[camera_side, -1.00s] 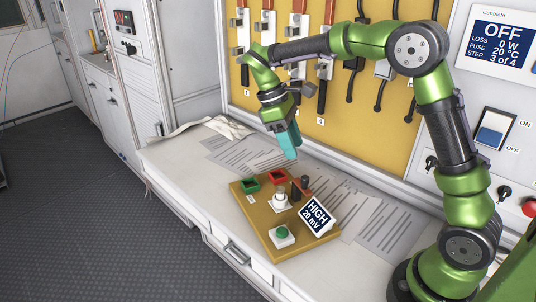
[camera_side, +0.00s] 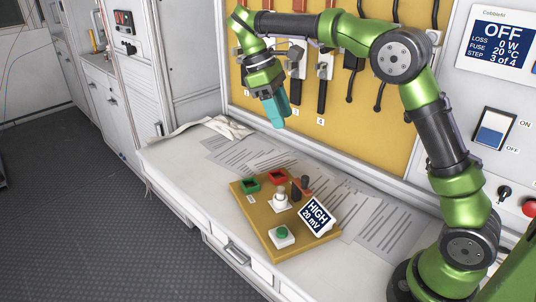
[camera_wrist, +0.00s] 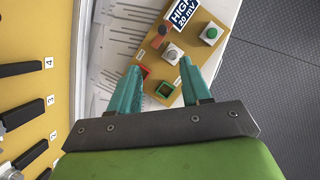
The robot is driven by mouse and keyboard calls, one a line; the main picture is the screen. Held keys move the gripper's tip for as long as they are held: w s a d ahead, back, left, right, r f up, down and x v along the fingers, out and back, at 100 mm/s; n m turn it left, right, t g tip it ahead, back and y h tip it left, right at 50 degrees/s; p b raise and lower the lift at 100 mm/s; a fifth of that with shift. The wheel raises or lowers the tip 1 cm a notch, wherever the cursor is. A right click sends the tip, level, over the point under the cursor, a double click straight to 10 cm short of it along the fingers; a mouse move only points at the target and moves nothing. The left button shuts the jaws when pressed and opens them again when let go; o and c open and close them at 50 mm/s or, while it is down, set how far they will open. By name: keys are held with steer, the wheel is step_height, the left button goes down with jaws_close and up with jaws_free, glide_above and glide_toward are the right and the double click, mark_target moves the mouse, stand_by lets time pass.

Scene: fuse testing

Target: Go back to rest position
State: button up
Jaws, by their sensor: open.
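My gripper (camera_side: 278,112) hangs above the white bench, in front of the yellow panel, with its teal fingers pointing down. In the wrist view the two teal fingers of my gripper (camera_wrist: 162,92) stand apart with nothing between them. The yellow test board (camera_side: 265,218) lies on the bench below and apart from the gripper. It carries a green socket, a red socket, a white knob, a green button and a small display (camera_side: 316,214) reading "HIGH 20 mV". The test board also shows in the wrist view (camera_wrist: 196,48), beyond the fingertips.
The yellow panel (camera_side: 395,135) with several black-handled levers stands behind the gripper. A control panel with a screen (camera_side: 502,42) reading "OFF" and a blue switch (camera_side: 492,132) is at right. Papers (camera_side: 385,228) and a cloth (camera_side: 222,126) lie on the bench (camera_side: 175,165).

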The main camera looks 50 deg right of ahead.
steer(key=s+a+f+m+t+y, duration=0.1)
steer(key=s+m+t, duration=0.3)
steer(key=s, duration=0.5)
steer(key=s+a+m+t+y, duration=0.2)
steer(key=s+m+t+y, duration=0.1)
steer(key=s+t, duration=0.4)
steer(key=s+m, duration=0.1)
steer(key=s, duration=0.2)
steer(key=shift+a+f+m, duration=0.25)
steer(key=shift+f+m, duration=0.15)
